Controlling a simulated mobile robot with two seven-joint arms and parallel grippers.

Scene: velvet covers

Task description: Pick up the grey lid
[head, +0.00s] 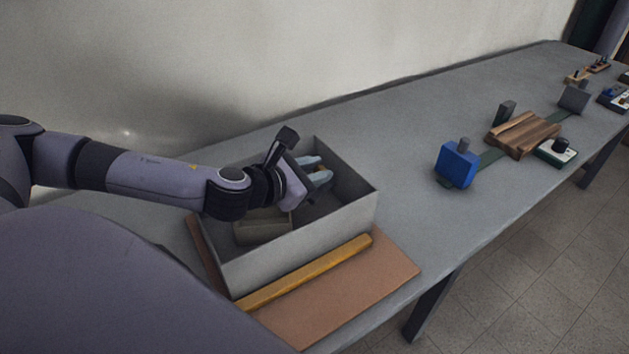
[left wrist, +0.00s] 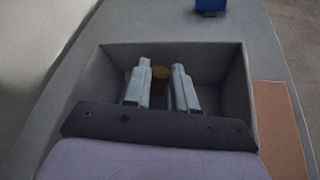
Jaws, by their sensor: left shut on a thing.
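A grey open-topped box (head: 320,240) stands at the near end of the table; it also shows in the left wrist view (left wrist: 240,85). My left gripper (head: 320,168) reaches down inside it. In the left wrist view its pale fingers (left wrist: 160,80) are shut on a small brown round knob (left wrist: 160,73). Grey surface surrounds the knob, but I cannot tell whether it is the grey lid or the box floor. A dull olive-grey block (head: 262,226) lies in the box, partly hidden by my arm. My right gripper is not in view.
A yellow wooden bar (head: 310,272) lies along the box's front, on a brown board (head: 385,275). A blue block (head: 457,165) stands right of the box, with a striped wooden block (head: 522,135) beyond. Grey table between box and blue block is clear.

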